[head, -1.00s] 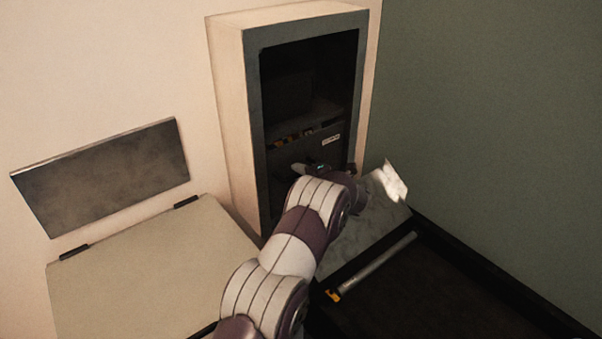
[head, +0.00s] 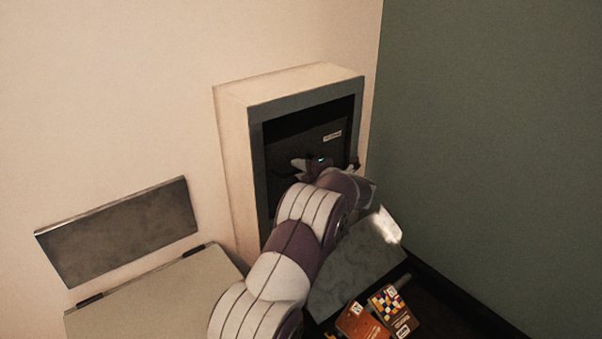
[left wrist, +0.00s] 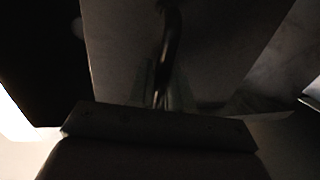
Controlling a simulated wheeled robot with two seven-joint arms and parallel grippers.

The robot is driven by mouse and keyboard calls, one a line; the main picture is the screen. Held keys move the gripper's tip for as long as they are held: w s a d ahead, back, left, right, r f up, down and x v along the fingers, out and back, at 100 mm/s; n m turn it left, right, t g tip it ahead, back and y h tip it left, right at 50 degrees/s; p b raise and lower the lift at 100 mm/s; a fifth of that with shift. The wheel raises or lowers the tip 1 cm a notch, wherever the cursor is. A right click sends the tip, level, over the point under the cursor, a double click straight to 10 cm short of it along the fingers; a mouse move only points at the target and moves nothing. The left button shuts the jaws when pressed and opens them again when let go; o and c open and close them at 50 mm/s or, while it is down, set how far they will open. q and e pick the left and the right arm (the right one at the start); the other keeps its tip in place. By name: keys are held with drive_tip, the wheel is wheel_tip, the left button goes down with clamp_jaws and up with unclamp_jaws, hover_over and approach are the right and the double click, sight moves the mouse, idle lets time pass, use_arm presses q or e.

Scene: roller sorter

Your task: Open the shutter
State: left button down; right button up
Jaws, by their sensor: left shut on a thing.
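The shutter (head: 312,143) is a dark panel with a pale label, inside the grey-edged frame of a cream wall cabinet (head: 236,165). Its top edge is close under the top of the opening, with a narrow black gap above. My left gripper (head: 313,168) is at the front of the shutter, partly hidden by my own wrist. In the left wrist view a dark curved handle (left wrist: 171,42) runs down between my fingers (left wrist: 163,95), which are shut on it. My left arm hides the lower part of the opening. My right gripper is not in view.
A grey sloped plate (head: 355,268) comes out below the cabinet at the right. A grey plate (head: 118,230) is on the wall at left, above a pale lidded surface (head: 150,297).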

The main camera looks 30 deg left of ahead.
use_arm(q)
drive_tip(key=shift+r, duration=0.4)
drive_tip(key=c, duration=1.2)
unclamp_jaws()
drive_tip(key=shift+f, duration=0.1)
drive_tip(key=v, duration=1.2)
drive_tip(key=shift+s+d, duration=0.15)
drive_tip(key=shift+d, duration=0.15)
